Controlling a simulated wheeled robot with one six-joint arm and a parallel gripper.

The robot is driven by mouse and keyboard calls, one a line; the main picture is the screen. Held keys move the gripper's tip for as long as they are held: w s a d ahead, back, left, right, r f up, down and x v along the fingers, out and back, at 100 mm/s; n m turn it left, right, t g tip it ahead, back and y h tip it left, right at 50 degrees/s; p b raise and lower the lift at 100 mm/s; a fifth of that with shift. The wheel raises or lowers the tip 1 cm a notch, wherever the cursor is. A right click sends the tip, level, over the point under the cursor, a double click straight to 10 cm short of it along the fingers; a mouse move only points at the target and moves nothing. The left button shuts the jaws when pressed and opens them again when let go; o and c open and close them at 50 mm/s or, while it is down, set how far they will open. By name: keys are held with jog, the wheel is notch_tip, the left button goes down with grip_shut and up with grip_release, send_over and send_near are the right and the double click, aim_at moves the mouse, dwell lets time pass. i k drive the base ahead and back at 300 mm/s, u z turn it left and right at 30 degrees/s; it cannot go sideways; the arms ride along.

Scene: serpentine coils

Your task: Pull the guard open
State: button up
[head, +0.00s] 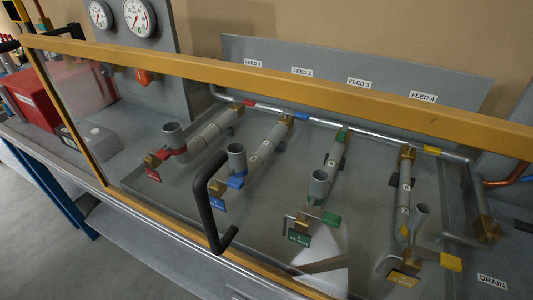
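The guard is a clear panel in a yellow-orange frame (300,92), standing across the front of the pipework in the head view. Its top rail runs from the upper left to the right edge. A black bar handle (205,208) sticks out from the guard near the middle of the picture. Nothing is holding the handle. The guard appears closed in front of the pipes. My gripper is not in view.
Behind the guard are several grey pipe branches with coloured tags, below a grey panel labelled FEED 1 to FEED 4 (357,83). Two gauges (138,17) and a red box (50,97) are at left. Open floor (40,240) shows at lower left.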

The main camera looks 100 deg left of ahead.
aim_at(511, 139)
jog(key=k, duration=0.25)
jog(key=z, duration=1)
jog(key=i, duration=0.9)
jog(key=u, duration=5.05)
jog(key=i, duration=0.55)
jog(key=z, duration=0.05)
